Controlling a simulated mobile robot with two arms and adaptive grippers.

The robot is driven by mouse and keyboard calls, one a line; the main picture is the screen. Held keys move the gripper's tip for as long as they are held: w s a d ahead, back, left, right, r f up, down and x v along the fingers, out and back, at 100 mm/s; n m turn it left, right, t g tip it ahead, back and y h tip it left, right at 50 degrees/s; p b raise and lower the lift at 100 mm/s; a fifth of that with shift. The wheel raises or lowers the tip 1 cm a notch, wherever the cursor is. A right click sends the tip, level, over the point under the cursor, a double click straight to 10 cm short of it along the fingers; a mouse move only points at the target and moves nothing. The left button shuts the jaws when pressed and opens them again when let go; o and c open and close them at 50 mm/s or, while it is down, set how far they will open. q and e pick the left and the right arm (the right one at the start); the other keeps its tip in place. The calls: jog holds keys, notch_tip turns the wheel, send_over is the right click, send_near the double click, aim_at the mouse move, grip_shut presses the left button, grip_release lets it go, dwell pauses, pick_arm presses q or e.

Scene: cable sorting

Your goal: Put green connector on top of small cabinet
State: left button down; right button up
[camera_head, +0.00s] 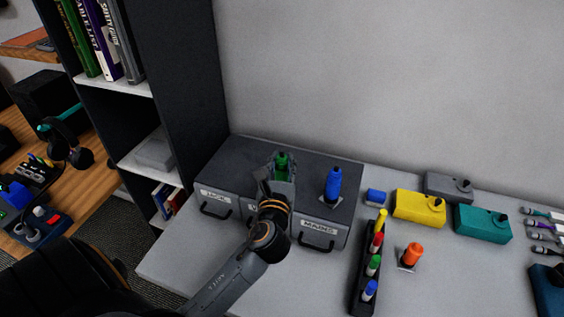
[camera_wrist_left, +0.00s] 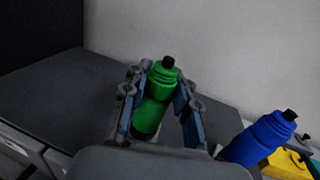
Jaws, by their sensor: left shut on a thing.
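The green connector (camera_wrist_left: 156,98) is a ribbed green cylinder with a black tip, upright between the fingers of my left gripper (camera_wrist_left: 160,105). In the head view the green connector (camera_head: 282,163) shows at the end of my left gripper (camera_head: 281,172), over the top of the small dark cabinet (camera_head: 235,160). The gripper is shut on it. Whether its base touches the cabinet top is hidden by the gripper. A blue connector (camera_head: 333,187) stands upright on the cabinet top to the right; it also shows in the left wrist view (camera_wrist_left: 262,138). My right gripper is not in view.
The cabinet top left of the gripper is clear. On the table to the right are a black rack (camera_head: 362,274) of coloured pieces, an orange connector (camera_head: 411,255), a yellow box (camera_head: 419,208), a teal box (camera_head: 482,224) and a grey box (camera_head: 448,186). A dark bookshelf (camera_head: 180,75) stands at left.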

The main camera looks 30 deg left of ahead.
pick_arm(q)
jog(key=c, duration=1)
grip_release()
jog(key=shift+f, duration=0.1)
jog(key=shift+c, duration=0.2)
jog(key=b+v, duration=0.2)
jog(key=v, duration=1)
